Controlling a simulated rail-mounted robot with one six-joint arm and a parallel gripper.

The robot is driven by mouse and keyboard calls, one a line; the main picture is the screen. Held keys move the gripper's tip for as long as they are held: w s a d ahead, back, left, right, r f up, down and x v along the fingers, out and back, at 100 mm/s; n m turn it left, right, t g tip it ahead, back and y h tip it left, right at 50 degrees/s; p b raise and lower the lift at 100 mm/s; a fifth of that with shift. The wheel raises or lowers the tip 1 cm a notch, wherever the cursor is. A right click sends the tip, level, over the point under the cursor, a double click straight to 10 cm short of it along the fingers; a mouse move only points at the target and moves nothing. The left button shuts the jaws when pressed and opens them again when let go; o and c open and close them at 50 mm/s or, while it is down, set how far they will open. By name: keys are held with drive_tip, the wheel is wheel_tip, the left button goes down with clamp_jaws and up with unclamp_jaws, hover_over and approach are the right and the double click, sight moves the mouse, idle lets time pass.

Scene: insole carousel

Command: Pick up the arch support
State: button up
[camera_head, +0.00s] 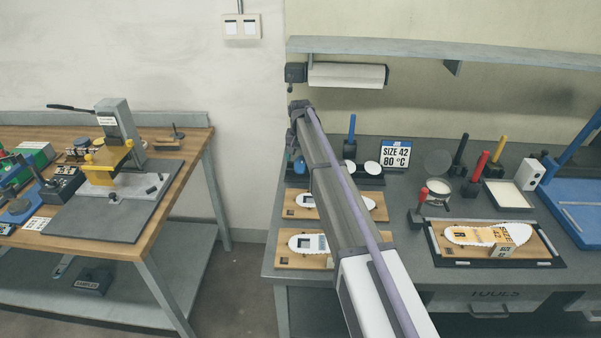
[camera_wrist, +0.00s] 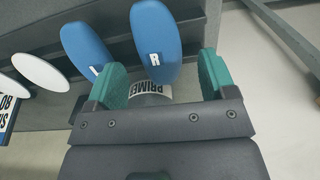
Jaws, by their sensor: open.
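Two blue rounded pads, which look like the arch supports, lie on a dark rack or tray in the wrist view. One is marked R (camera_wrist: 155,40), and the other (camera_wrist: 85,46) carries a label that is partly hidden by my left finger. My gripper (camera_wrist: 161,62) is open, with its teal fingers spread and nothing between them touching. The R pad shows in the gap between the fingertips, apart from them in the picture.
A dark container labelled PRIMER (camera_wrist: 151,95) shows between my fingers. White ovals (camera_wrist: 40,72) lie beside the blue pads. Insoles on wooden boards (camera_head: 290,263) lie nearer on the grey bench. A SIZE 42 sign (camera_head: 396,153) and upright tools stand to the right.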

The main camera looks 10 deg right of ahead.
sight(300, 162)
wheel_tip(300, 162, down, 2)
drive_tip(key=shift+f+b, duration=0.25)
drive_tip(key=shift+b, duration=0.2)
drive_tip(key=shift+r, duration=0.25)
drive_tip(key=shift+c, duration=0.2)
drive_tip(key=c, duration=0.9)
drive_tip(key=shift+p, duration=0.3)
drive_tip(key=shift+c, duration=0.2)
wheel_tip(300, 162, up, 10)
drive_tip(key=p, duration=1)
